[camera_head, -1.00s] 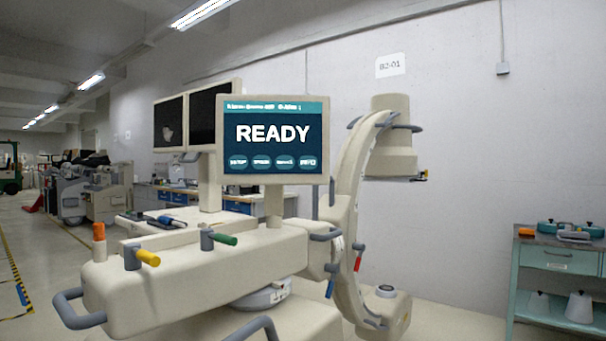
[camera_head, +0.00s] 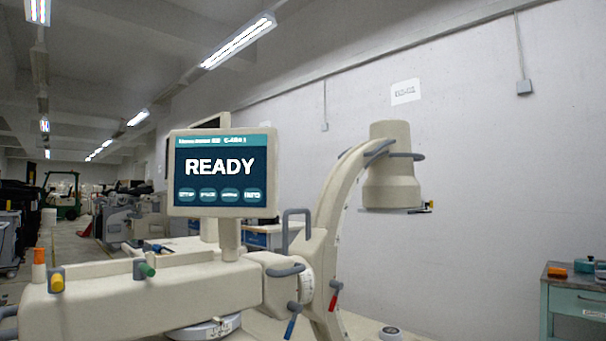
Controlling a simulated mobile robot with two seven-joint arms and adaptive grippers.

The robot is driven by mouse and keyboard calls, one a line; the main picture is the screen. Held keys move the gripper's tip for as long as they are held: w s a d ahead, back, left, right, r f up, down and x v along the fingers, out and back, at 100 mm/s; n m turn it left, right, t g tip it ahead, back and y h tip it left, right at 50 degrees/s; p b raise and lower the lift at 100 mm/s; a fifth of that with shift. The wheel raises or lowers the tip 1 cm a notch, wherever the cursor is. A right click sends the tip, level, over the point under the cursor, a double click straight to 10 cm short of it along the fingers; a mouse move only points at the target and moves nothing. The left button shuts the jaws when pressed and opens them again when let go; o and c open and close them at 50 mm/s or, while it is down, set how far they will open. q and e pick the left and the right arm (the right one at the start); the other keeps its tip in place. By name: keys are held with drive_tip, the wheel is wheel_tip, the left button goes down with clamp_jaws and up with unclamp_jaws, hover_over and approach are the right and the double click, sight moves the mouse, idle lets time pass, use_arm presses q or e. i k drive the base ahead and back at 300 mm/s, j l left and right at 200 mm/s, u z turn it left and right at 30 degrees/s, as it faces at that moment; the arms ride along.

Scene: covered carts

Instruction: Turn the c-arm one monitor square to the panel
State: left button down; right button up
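The C-arm machine's monitor (camera_head: 222,172) stands on a short post above the cream control body (camera_head: 140,299). Its screen is lit and reads READY, with a row of buttons along the bottom. The monitor faces nearly toward me, slightly angled. A second, dark monitor is mostly hidden behind it. The curved C-arm (camera_head: 334,215) rises right of the monitor and carries a cream cylindrical head (camera_head: 390,170) at its top. Neither of my grippers is in view.
Orange, yellow and green handles sit on the control body; red (camera_head: 333,301) and blue (camera_head: 290,327) levers hang at its right end. A teal cart (camera_head: 578,306) stands far right. A green forklift (camera_head: 62,196) is far left.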

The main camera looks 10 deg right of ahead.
sight(229, 175)
drive_tip(key=l, duration=0.35)
drive_tip(key=k+l, duration=0.1)
drive_tip(key=l, duration=0.3)
drive_tip(key=i+l, duration=0.2)
drive_tip(key=l, duration=0.15)
drive_tip(key=i+l, duration=0.25)
drive_tip(key=l, duration=0.15)
drive_tip(key=i+l, duration=0.2)
drive_tip(key=l, duration=0.15)
drive_tip(key=i+l, duration=0.2)
drive_tip(key=l, duration=0.15)
